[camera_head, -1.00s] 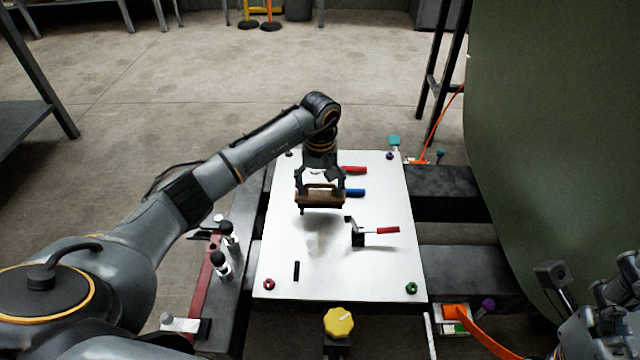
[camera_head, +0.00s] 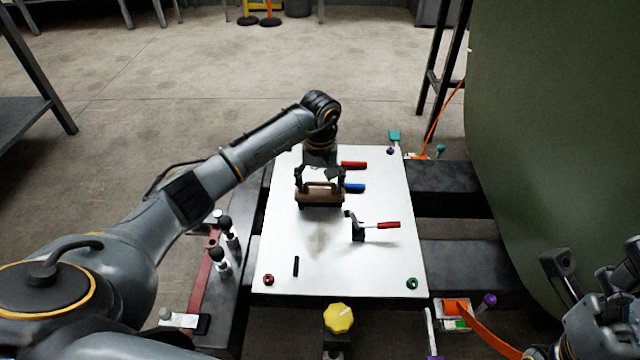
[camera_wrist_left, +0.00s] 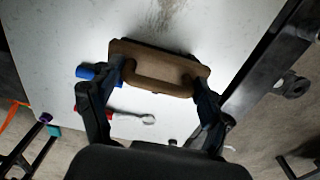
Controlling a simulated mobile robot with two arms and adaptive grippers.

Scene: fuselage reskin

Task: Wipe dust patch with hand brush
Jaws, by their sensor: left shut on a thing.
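The hand brush (camera_head: 320,197) has a brown wooden back with a handle and dark bristles below. My left gripper (camera_head: 320,182) is shut on its handle, and the brush is over the white panel (camera_head: 380,270). I cannot tell whether the bristles touch the panel. The left wrist view shows the brush (camera_wrist_left: 160,68) between the two fingers of my left gripper (camera_wrist_left: 155,85). The dust patch (camera_head: 318,243) is a faint grey smear on the panel, in front of the brush. It also shows in the left wrist view (camera_wrist_left: 165,12).
A red-handled clamp (camera_head: 375,227) stands right of the dust patch. A black strip (camera_head: 296,266) lies at front left. A yellow knob (camera_head: 340,318) stands before the panel; a green curved skin (camera_head: 565,130) rises at right.

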